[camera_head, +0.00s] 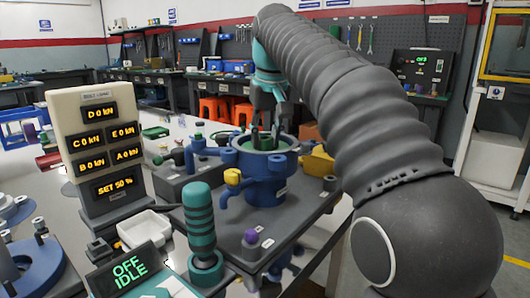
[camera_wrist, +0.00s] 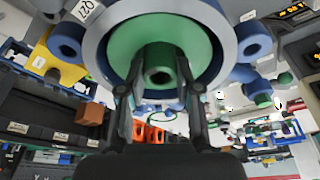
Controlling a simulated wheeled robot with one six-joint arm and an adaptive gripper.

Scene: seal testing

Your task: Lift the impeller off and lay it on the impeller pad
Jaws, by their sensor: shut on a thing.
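The impeller is a green disc with a raised hub, seen from close up in the wrist view (camera_wrist: 125,42). It sits inside the round rim of the blue pump housing (camera_head: 265,185). My gripper (camera_head: 265,138) reaches down into the housing's open top. In the wrist view its two dark fingers (camera_wrist: 160,92) stand on either side of the green hub and are shut on it. In the head view the fingers and the housing wall hide most of the impeller. I cannot tell which surface is the impeller pad.
The housing stands on a dark bench with a yellow knob (camera_head: 232,176), a purple knob (camera_head: 251,236) and a yellow block (camera_head: 318,163) around it. A teal-ribbed handle (camera_head: 200,220), a white tray (camera_head: 145,228) and a load display (camera_head: 100,140) are at the left.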

